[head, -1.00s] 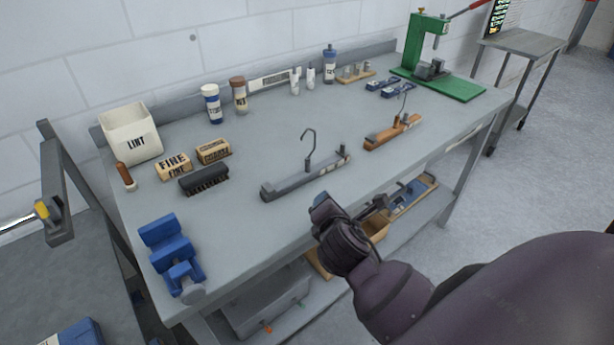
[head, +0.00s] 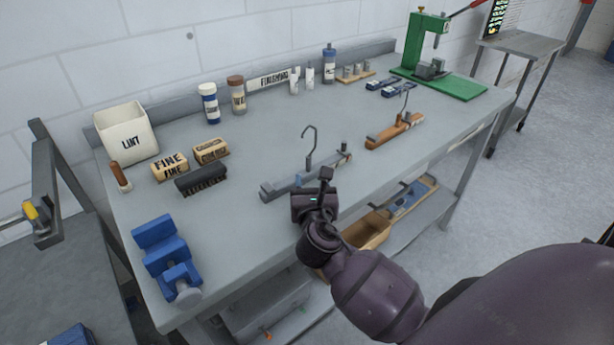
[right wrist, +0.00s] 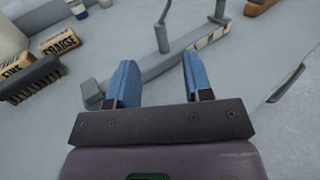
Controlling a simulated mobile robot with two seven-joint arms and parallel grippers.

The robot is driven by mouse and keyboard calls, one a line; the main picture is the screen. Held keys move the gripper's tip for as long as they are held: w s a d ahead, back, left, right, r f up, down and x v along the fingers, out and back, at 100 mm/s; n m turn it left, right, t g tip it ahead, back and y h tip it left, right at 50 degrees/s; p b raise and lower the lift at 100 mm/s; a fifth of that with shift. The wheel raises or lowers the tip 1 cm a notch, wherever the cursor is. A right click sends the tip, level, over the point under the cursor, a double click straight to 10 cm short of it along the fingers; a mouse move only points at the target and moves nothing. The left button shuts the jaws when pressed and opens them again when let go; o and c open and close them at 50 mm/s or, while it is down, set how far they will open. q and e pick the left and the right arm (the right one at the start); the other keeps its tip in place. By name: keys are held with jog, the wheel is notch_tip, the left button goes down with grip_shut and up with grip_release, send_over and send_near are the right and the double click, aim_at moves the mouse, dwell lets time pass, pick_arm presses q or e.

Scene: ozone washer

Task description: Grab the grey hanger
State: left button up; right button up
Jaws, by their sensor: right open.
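The grey hanger (head: 284,187) lies on the workbench near its front edge, its thin metal hook standing up from the middle. In the right wrist view the hanger (right wrist: 157,67) runs diagonally just beyond my fingers. My right gripper (head: 318,182) is at the hanger's near side and hides part of its bar in the head view. In the right wrist view the right gripper (right wrist: 162,85) is open, its two blue fingers apart with nothing held between them. I cannot tell whether it touches the hanger. My left gripper is not in view.
An orange-brown hanger (head: 394,131) lies to the right. A dark brush (head: 201,181), FINE block (head: 169,167) and LINT bin (head: 127,133) stand left. A blue vise (head: 166,258) is at the front left corner. A green press (head: 428,62) stands at the back right.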

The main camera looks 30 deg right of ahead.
aim_at(309, 164)
jog(key=shift+w+d+f, duration=0.25)
jog(key=shift+w+f, duration=0.3)
jog(key=shift+f, duration=0.05)
jog(key=shift+b+x, duration=0.35)
jog(key=shift+x, duration=2.8)
jog(key=shift+d, duration=0.1)
grip_shut()
